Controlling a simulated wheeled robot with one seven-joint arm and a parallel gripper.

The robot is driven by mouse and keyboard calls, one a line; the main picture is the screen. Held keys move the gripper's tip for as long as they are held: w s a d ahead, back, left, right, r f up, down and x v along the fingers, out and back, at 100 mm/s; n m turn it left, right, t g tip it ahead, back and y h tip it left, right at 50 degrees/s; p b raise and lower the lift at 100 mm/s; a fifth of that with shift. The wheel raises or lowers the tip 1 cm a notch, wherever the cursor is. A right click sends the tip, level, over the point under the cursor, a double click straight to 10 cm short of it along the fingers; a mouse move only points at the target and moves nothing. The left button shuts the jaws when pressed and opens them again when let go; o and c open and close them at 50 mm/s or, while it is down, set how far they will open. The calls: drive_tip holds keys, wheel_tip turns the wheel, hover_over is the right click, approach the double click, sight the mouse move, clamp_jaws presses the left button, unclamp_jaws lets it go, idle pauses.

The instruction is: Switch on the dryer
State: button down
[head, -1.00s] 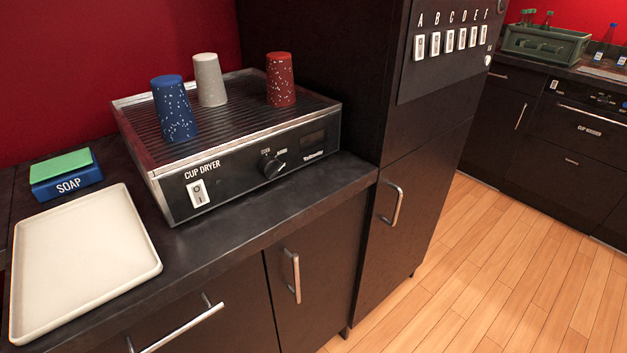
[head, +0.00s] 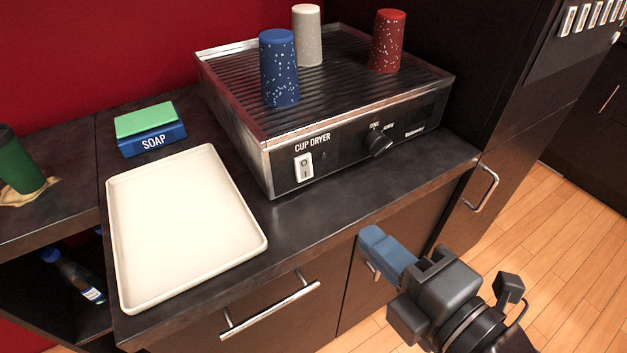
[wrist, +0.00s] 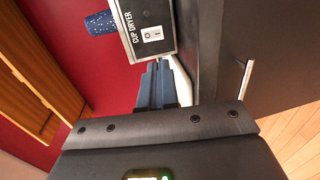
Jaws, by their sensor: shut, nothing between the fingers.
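The cup dryer (head: 345,150) is a black and silver box on the dark counter. Its front has a white rocker switch (head: 304,167) marked O and I under the "CUP DRYER" label, and a black knob (head: 379,144) to the right. Blue, grey and red cups stand upside down on its ribbed top. My gripper (head: 372,240) is in front of the counter edge, below and right of the switch, apart from it. Its blue fingers are shut and empty. In the wrist view, the switch (wrist: 152,34) shows ahead of the fingers (wrist: 158,78), near the top.
A cream tray (head: 180,220) lies left of the dryer, with a soap box and green sponge (head: 148,128) behind it. A tall dark cabinet (head: 520,110) stands to the right. Drawer handles stick out below the counter.

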sight(306, 177)
drive_tip(key=p+x, duration=0.3)
drive_tip(key=x, duration=1)
drive_tip(key=shift+w+a+p, duration=0.15)
drive_tip(key=shift+w+p, duration=0.1)
drive_tip(key=shift+p, duration=0.05)
drive_tip(key=shift+w+a, duration=0.1)
drive_tip(key=shift+w, duration=0.05)
drive_tip(key=shift+f, duration=0.1)
drive_tip(key=shift+w+a+f+b, duration=0.1)
drive_tip(key=shift+f+b, duration=0.25)
drive_tip(key=shift+b, duration=0.85)
drive_tip(key=shift+r, duration=0.35)
drive_tip(key=shift+f, duration=0.1)
